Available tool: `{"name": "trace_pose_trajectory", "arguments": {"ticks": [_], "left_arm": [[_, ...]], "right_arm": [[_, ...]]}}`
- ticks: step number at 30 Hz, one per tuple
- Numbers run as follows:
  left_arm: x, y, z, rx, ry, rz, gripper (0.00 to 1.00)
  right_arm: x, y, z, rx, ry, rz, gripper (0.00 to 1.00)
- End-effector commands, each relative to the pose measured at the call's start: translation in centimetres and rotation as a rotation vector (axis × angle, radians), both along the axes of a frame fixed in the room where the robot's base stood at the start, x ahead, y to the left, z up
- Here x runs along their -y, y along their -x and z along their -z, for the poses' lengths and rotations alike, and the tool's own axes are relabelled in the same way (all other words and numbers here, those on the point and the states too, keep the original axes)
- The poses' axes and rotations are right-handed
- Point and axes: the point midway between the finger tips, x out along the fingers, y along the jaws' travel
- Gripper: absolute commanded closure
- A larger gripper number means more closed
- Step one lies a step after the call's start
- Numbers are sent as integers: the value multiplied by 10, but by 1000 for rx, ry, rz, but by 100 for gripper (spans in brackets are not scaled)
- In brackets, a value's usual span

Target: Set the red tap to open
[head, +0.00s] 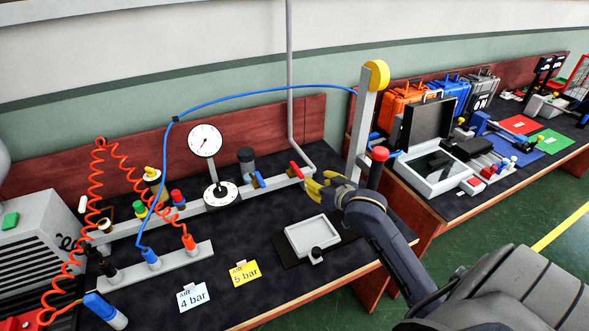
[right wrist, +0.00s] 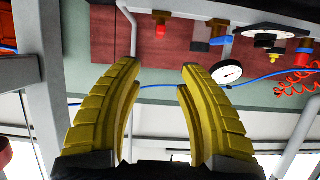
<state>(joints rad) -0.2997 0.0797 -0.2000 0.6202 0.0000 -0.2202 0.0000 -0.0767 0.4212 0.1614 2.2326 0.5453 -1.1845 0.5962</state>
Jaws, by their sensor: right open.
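The red tap (head: 296,170) sits at the right end of the grey pipe rail, by the foot of the vertical pipe. Its short red lever slants in the head view. In the right wrist view the red tap (right wrist: 160,30) shows small at the top, beyond the fingertips. My right gripper (head: 322,185), with yellow fingers, is just right of the tap and apart from it. Its fingers (right wrist: 160,67) are spread in the right wrist view with nothing between them. My left gripper is out of view.
A grey post with a yellow cap (head: 366,115) and a red-topped post (head: 377,165) stand close to my right gripper. A blue-handled tap (head: 258,180) and a gauge (head: 205,140) are left of the red tap. A grey tray (head: 290,238) lies in front.

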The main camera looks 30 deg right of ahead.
Motion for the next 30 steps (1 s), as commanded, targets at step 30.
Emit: {"name": "trace_pose_trajectory", "arguments": {"ticks": [30], "left_arm": [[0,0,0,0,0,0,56]], "right_arm": [[16,-141,59,-2,1,2,62]]}}
